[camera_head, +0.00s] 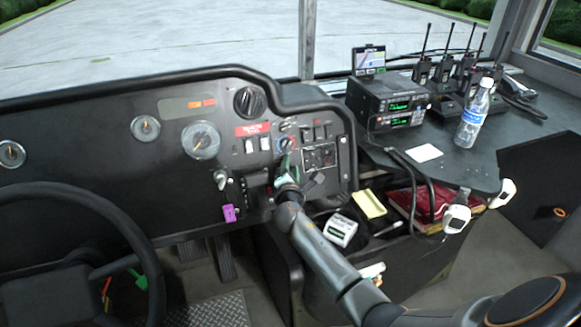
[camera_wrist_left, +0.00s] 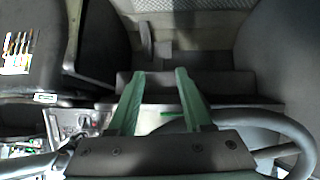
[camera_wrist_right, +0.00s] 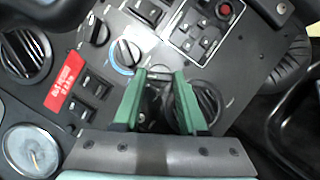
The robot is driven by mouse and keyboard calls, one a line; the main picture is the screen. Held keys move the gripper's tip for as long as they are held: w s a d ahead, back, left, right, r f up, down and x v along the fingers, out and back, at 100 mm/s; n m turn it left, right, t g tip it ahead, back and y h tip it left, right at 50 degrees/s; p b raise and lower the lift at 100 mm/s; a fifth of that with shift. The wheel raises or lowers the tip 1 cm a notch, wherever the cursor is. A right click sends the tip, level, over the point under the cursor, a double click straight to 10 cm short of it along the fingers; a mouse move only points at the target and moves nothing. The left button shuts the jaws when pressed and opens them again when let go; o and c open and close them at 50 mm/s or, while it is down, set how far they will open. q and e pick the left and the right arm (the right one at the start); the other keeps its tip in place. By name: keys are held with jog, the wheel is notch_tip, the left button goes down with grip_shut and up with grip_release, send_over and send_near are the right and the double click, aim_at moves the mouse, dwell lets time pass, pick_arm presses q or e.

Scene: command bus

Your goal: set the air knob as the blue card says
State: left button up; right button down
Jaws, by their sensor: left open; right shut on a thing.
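A round black knob with a blue and red ring (camera_wrist_right: 124,54) is on the dash panel in the right wrist view; it also shows in the head view (camera_head: 283,144). Another black knob (camera_wrist_right: 97,30) sits beside it. My right gripper (camera_wrist_right: 160,73) is at the panel just below the ringed knob. Its green fingers are shut on a dark part between them, mostly hidden; I cannot tell for sure which control it is. It also shows in the head view (camera_head: 285,165). My left gripper (camera_wrist_left: 160,75) is open and empty near the steering wheel. I cannot make out a blue card.
The steering wheel (camera_head: 125,225) fills the lower left. Rocker switches (camera_wrist_right: 90,95), a red label (camera_wrist_right: 65,82) and a round vent (camera_wrist_right: 26,55) surround the knobs. Radios (camera_head: 390,103), a bottle (camera_head: 473,115) and a white card (camera_head: 425,152) are on the right ledge.

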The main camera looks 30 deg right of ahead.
jog(key=shift+c, duration=2.3)
grip_release()
